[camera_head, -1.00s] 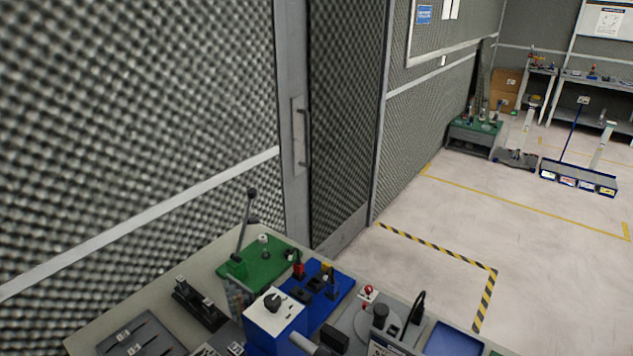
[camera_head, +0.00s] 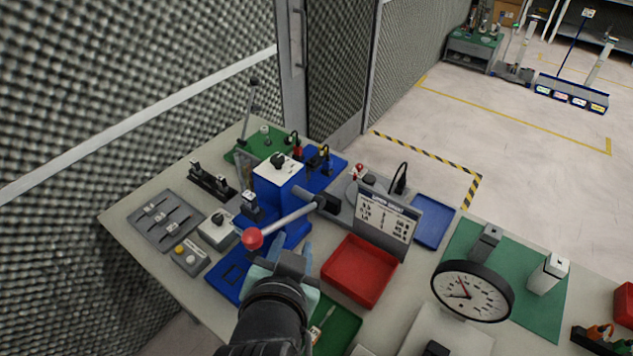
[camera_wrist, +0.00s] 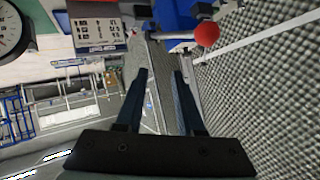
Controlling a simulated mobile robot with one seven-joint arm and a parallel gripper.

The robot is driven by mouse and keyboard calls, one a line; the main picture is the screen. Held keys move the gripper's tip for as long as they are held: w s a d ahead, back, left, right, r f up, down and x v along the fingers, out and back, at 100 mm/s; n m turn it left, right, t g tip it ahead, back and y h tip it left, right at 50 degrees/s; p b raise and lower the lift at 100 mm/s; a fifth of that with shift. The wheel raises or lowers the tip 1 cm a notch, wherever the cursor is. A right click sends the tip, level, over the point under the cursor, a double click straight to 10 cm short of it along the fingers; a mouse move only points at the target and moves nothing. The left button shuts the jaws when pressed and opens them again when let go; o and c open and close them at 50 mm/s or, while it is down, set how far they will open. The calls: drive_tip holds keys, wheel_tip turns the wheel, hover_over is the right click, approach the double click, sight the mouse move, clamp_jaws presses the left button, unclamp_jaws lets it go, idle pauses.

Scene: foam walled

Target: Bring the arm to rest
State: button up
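My gripper (camera_head: 280,260) is above the near part of the workbench (camera_head: 135,215) in the head view. In the wrist view my gripper (camera_wrist: 160,80) shows two dark fingers spread apart, with nothing held between them. A lever with a red ball knob (camera_head: 252,238) rises from the blue machine on the bench, just beyond and left of my gripper. The red ball also shows in the wrist view (camera_wrist: 207,34), to the right past the fingers. The fingers appear clear of it, but the exact gap cannot be told.
Slider and button boxes (camera_head: 165,220) are at the left. A foam wall (camera_head: 130,80) borders the bench. Open floor (camera_head: 480,140) lies beyond.

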drive_tip(key=w+d+r+n+t, duration=0.15)
drive_tip(key=r+t, duration=0.25)
drive_tip(key=r, duration=0.9)
drive_tip(key=w+r+n+t, duration=0.15)
drive_tip(key=r+t, duration=0.35)
drive_tip(key=r, duration=0.9)
drive_tip(key=s+d+r+n+t, duration=0.1)
drive_tip(key=s+r+t, duration=0.2)
drive_tip(key=r, duration=0.5)
drive_tip(key=s+d+r+t, duration=0.1)
drive_tip(key=s+r+t, duration=0.2)
drive_tip(key=r, duration=0.6)
drive_tip(key=s, duration=0.2)
drive_tip(key=shift+s+r+n+y, duration=0.25)
drive_tip(key=shift+s+n+y, duration=0.05)
drive_tip(key=shift+n+y, duration=0.1)
